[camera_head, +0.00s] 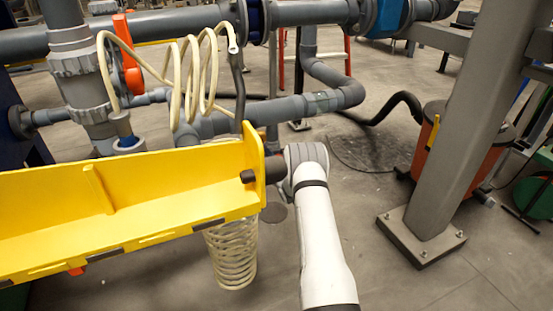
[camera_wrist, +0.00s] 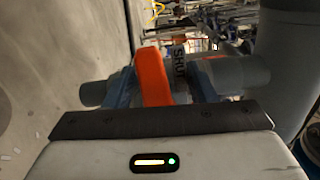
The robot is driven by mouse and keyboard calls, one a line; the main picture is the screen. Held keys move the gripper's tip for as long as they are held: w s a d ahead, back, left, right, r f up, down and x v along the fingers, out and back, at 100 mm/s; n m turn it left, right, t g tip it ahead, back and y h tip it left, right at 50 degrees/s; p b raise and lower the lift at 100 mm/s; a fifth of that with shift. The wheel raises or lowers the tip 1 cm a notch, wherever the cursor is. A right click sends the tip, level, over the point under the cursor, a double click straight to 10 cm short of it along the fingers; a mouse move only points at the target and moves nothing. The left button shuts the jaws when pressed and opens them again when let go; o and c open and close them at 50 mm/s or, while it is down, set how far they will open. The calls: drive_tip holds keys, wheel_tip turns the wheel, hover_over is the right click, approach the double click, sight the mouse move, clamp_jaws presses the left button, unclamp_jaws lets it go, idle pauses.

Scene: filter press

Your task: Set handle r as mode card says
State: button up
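In the wrist view an orange-red valve handle (camera_wrist: 152,78) stands close in front of my gripper (camera_wrist: 160,120), on a grey pipe valve with blue parts. Lettering that seems to read "SHUT" is beside it, partly covered. I cannot tell whether this is handle r. In the head view my arm reaches up to the yellow beam, which hides my gripper. An orange-red handle (camera_head: 126,55) shows at the upper left. No mode card is readable.
The yellow beam (camera_head: 150,205) fills the left of the head view. A cream coiled hose (camera_head: 205,85) hangs above it. Grey pipes (camera_head: 290,105) run behind. A grey post (camera_head: 455,130) and an orange bin (camera_head: 440,150) stand right. Floor between my arm and the post is clear.

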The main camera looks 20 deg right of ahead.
drive_tip(key=shift+o, duration=1)
drive_tip(key=shift+d+f, duration=0.1)
drive_tip(key=s+p, duration=0.2)
drive_tip(key=s, duration=0.5)
drive_tip(key=shift+p, duration=0.35)
drive_tip(key=shift+d, duration=0.1)
